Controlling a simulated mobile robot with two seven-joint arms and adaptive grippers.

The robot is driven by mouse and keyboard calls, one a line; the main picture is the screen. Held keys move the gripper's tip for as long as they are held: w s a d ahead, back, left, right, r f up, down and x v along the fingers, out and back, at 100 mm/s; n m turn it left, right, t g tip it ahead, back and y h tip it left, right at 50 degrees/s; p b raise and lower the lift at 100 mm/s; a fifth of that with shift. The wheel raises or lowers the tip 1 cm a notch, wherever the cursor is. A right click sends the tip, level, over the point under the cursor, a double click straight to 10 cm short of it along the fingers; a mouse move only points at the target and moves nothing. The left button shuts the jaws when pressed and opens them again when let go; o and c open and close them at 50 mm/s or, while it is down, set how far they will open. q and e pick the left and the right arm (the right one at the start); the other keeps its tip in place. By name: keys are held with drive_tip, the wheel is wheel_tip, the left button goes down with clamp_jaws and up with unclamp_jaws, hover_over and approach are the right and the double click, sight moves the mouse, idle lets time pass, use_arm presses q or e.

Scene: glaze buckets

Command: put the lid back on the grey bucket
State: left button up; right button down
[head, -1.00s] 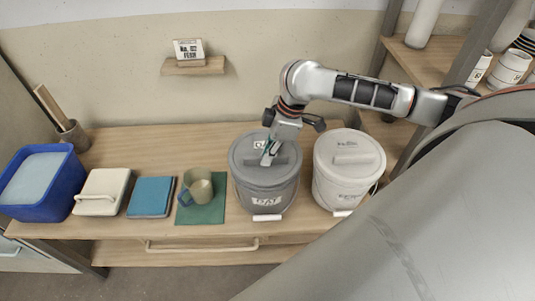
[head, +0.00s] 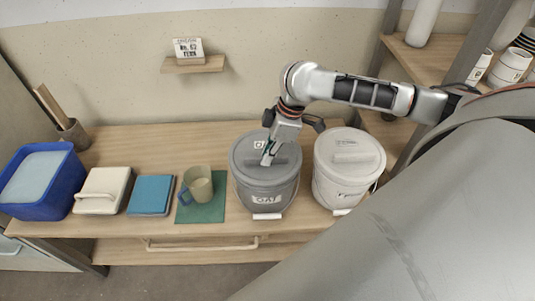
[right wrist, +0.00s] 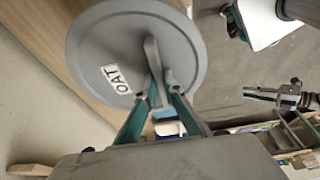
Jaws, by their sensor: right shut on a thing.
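The grey bucket (head: 266,188), labelled OAT, stands on the wooden bench in the head view. Its round grey lid (head: 287,150) lies over its mouth; from this angle I cannot tell whether the rim is fully seated. My right gripper (head: 269,156) comes down from above and is shut on the lid's raised bar handle. In the right wrist view the lid (right wrist: 185,60) shows its OAT tag, with the handle between the teal fingers (right wrist: 160,88). The lid hides the bucket there. A small arm-like part at the right of that view may be my left arm.
A white lidded bucket (head: 345,185) stands close on the right. To the left are a mug (head: 199,186) on a green mat (head: 205,213), a blue book-like block (head: 151,195), a cream lidded box (head: 100,192) and a blue tub (head: 40,208). A shelf rack stands at the right.

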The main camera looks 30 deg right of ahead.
drive_tip(key=c, duration=2.1)
unclamp_jaws()
drive_tip(key=o, duration=0.5)
drive_tip(key=shift+r, duration=3.5)
